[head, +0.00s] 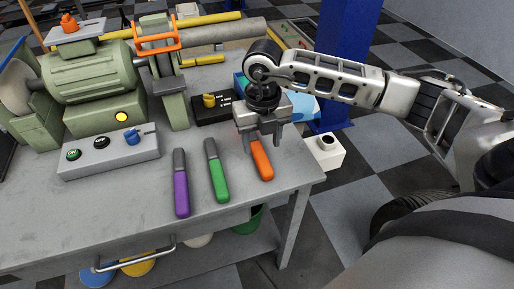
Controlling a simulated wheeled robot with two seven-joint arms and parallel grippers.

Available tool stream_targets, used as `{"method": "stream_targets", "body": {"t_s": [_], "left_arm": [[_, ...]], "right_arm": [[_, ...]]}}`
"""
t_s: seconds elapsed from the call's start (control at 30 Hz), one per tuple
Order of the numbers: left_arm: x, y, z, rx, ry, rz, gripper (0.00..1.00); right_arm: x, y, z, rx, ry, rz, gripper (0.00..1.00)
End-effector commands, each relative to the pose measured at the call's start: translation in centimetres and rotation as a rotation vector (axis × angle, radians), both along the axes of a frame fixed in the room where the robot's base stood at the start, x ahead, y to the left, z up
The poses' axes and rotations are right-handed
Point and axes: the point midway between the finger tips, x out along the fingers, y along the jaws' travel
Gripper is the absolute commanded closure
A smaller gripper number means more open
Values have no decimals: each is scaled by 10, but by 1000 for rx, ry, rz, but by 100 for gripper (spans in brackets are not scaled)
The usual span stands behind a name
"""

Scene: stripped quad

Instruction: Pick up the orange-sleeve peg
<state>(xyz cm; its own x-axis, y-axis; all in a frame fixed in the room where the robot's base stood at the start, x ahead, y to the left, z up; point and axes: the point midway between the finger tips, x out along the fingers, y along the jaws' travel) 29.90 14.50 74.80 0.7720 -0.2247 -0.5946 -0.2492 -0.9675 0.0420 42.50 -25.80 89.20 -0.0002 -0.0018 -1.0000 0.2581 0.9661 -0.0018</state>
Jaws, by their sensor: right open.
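The orange-sleeve peg (262,162) lies on the grey workbench (105,212) near its right end, with its orange sleeve toward the front edge. My right gripper (260,144) is above the peg's far, grey end, pointing down. Its two fingers are apart, one on each side of the peg in the picture. I cannot tell whether they touch it. The gripper hides part of the peg's far end. A green-sleeve peg (218,178) and a purple-sleeve peg (181,190) lie to the left of it. My left gripper is not in view.
A button panel (108,152) and a green grinder (90,75) stand on the left of the bench. A black box with a yellow knob (211,108) sits behind the pegs. A blue post (345,60) rises beyond the right end. The bench front around the pegs is clear.

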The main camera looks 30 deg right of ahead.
Motion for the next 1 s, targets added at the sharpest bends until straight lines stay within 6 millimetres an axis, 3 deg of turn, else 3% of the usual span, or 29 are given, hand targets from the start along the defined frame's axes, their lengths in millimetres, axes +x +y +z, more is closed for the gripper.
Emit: {"method": "stream_targets", "body": {"t_s": [0.17, 0.43, 0.73, 0.9, 1.0], "left_arm": [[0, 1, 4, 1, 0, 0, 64], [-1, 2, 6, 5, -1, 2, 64], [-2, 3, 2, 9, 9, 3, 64], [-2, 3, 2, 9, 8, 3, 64], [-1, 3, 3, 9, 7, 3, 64]], "right_arm": [[-2, 0, -12, 1, 4, 1, 47], [-4, 0, -50, 1, 2, 0, 47], [-4, 0, -55, 1, 0, 1, 47], [-4, 0, -55, 2, -1, 1, 95], [-3, 0, -54, 2, -3, 1, 96]]}}
